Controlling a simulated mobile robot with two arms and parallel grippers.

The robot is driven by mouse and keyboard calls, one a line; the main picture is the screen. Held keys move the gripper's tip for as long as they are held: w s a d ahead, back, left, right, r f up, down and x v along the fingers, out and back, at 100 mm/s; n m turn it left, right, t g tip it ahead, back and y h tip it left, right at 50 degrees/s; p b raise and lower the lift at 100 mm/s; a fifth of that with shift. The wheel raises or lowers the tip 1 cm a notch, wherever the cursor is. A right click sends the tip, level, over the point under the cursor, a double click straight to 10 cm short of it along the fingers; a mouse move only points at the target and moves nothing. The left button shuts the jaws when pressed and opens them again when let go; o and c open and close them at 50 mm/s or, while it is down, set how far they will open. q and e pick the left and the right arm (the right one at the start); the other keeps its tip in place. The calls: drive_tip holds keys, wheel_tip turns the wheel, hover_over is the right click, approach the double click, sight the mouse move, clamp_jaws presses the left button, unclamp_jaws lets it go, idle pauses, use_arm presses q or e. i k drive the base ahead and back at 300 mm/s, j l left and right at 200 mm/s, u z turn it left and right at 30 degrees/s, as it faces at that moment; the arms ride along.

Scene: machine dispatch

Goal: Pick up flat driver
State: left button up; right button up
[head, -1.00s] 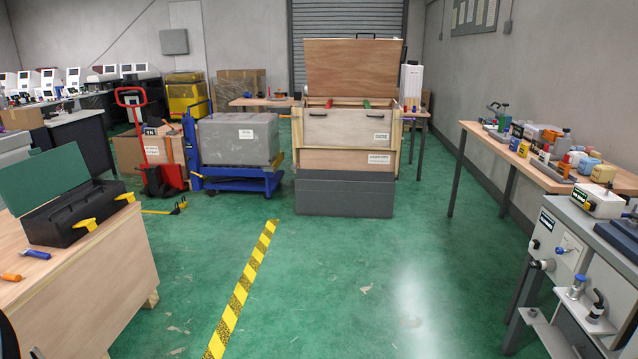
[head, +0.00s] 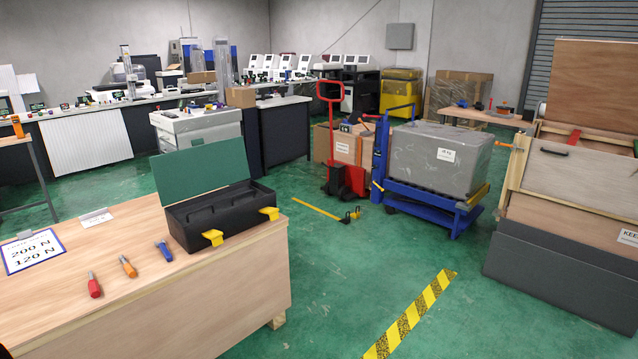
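Three small hand tools lie in a row on the wooden bench (head: 150,285) at the lower left of the head view. One has a red handle (head: 94,287), one an orange handle (head: 128,267) and one a blue handle (head: 164,250). They look like drivers, but their tips are too small to tell which is the flat one. A black toolbox (head: 215,218) with a raised green lid (head: 202,177) and yellow latches stands just behind and right of them.
A sign reading 200 N, 120 N (head: 34,250) lies on the bench's left part. Green floor with a yellow-black stripe (head: 410,318) is clear right of the bench. A blue lift cart (head: 430,200), red pallet jack (head: 345,180) and large wooden crate (head: 570,205) stand beyond.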

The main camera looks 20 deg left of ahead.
sight(94, 290)
drive_tip(key=i+u, duration=0.25)
drive_tip(key=u, duration=0.25)
drive_tip(key=i+u, duration=0.25)
drive_tip(key=u, duration=0.25)
drive_tip(key=i+l+u, duration=0.2)
drive_tip(key=u, duration=0.3)
drive_tip(key=i+l+u, duration=0.25)
drive_tip(key=u, duration=0.25)
drive_tip(key=i+l+u, duration=0.15)
drive_tip(key=l+u, duration=0.15)
drive_tip(key=u, duration=0.2)
